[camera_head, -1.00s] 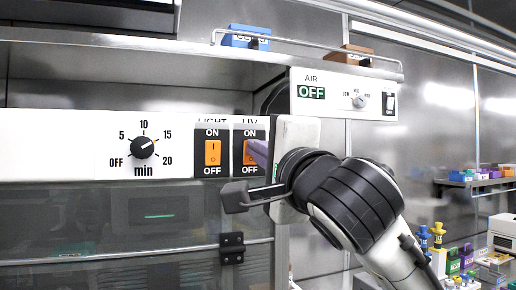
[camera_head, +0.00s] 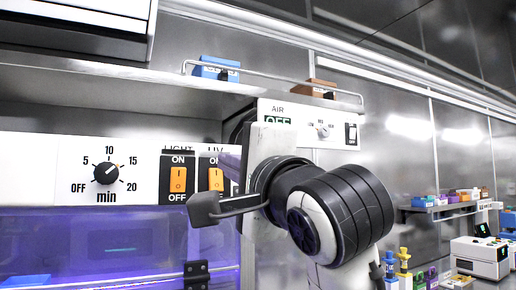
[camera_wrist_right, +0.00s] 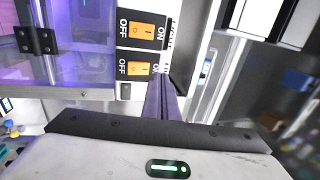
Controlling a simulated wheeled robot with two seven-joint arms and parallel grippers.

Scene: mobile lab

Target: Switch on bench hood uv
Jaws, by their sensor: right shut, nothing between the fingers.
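The bench hood's white control panel (camera_head: 40,150) carries an orange UV rocker switch (camera_head: 216,179), marked ON above and OFF below. It also shows in the right wrist view (camera_wrist_right: 138,68). The hood interior (camera_head: 120,240) glows purple behind its glass. My right gripper (camera_head: 231,163) is shut and empty, beside the UV switch at its right, partly covering the UV plate. In the right wrist view its closed fingers (camera_wrist_right: 160,88) end just beside the ON end of the UV switch; whether they touch it I cannot tell. My left gripper is not in view.
An orange LIGHT switch (camera_head: 178,179) sits left of the UV switch, and a timer knob (camera_head: 106,173) further left. An AIR panel (camera_head: 340,133) is at the right. Blue and brown boxes stand on the railed top shelf (camera_head: 270,85). Bottles and devices stand at the far right.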

